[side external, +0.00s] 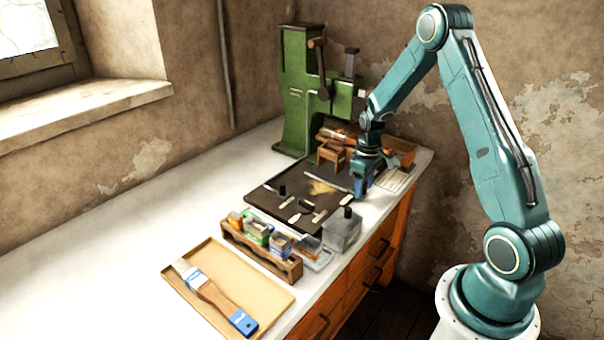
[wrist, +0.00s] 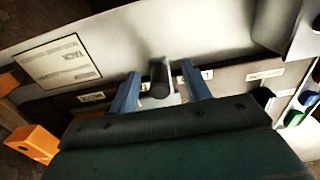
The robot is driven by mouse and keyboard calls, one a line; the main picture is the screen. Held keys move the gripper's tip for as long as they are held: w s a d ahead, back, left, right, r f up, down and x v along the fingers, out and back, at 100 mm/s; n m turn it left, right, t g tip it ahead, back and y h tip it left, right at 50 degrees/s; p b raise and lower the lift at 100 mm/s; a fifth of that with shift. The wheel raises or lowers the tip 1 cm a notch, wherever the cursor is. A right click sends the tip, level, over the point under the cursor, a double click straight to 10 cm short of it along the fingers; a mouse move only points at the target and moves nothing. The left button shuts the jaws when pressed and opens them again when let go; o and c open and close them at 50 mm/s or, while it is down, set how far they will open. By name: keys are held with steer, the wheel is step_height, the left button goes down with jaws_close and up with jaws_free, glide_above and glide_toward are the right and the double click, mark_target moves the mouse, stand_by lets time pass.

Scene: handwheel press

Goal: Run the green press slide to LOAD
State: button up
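The green press (side external: 297,95) stands upright at the back of the bench, with a brown lever on its upper part. A dark board (side external: 270,203) with white label plates and small black knobs lies in front of it. My gripper (side external: 362,188) points down at the board's right edge. In the wrist view my gripper (wrist: 160,72) is open, its two blue fingers apart on either side of a black knob (wrist: 159,80) on a grey metal piece. Gaps show between the knob and both fingers. The label lettering is too small to read, so I cannot tell which position is LOAD.
A card (wrist: 57,62) lies beside the board. Wooden boxes with tools (side external: 333,152) stand behind my gripper. A grey box (side external: 342,232) and a wooden rack of small containers (side external: 284,270) stand in front. A tray (side external: 262,282) holds a brush. The left bench is clear.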

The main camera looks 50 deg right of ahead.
steer(key=c, duration=0.8)
steer(key=shift+a, duration=4.5)
steer(key=o, duration=1.2)
steer(key=shift+a, duration=0.1)
steer(key=shift+a, duration=0.1)
steer(key=shift+c, duration=0.3)
steer(key=shift+s, duration=0.1)
